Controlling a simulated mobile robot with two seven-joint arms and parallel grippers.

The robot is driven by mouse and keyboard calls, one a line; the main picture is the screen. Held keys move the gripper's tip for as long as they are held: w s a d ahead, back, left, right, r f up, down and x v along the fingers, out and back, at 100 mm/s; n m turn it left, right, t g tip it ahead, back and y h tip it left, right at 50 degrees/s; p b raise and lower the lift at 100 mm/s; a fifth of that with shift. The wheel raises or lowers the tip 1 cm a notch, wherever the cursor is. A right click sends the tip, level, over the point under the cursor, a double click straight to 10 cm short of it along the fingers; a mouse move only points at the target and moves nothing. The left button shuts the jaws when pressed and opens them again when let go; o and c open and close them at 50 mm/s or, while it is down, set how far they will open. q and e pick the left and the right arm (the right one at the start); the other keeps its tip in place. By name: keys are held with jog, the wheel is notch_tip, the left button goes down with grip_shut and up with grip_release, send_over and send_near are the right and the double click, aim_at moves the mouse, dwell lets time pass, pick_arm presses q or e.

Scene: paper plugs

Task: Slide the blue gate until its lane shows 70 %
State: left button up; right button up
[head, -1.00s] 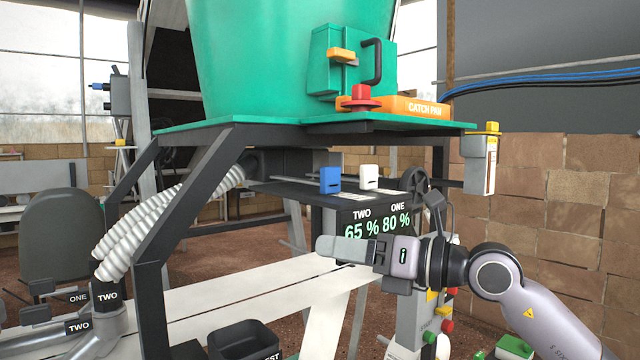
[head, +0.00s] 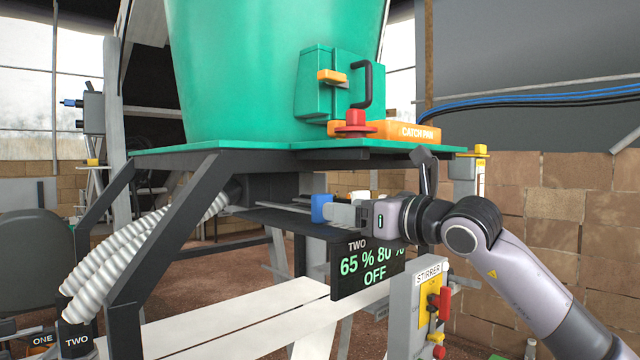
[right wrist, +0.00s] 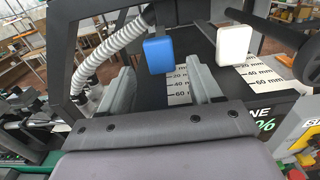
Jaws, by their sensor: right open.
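The blue gate (head: 321,208) has a blue block handle under the green table, with a display (head: 366,265) below reading 65 % for lane TWO and 80 % beside it, with OFF underneath. My right gripper (head: 338,212) is at the blue handle's right side in the head view. In the right wrist view the blue handle (right wrist: 154,55) stands ahead of the open fingers (right wrist: 160,85), with nothing between them. My left gripper is not in view.
Millimetre scales (right wrist: 179,82) lie below the handles. A STIRRER control box (head: 430,305) with red and yellow knobs stands below my right arm. White hoses (head: 130,255) hang at left.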

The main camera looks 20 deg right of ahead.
aim_at(331, 227)
jog(key=shift+w+a+f, duration=0.1)
jog(key=shift+w+a, duration=0.1)
jog(key=shift+w, duration=0.35)
jog(key=shift+p+x, duration=0.8)
jog(key=shift+x, duration=1.15)
jog(key=c, duration=0.9)
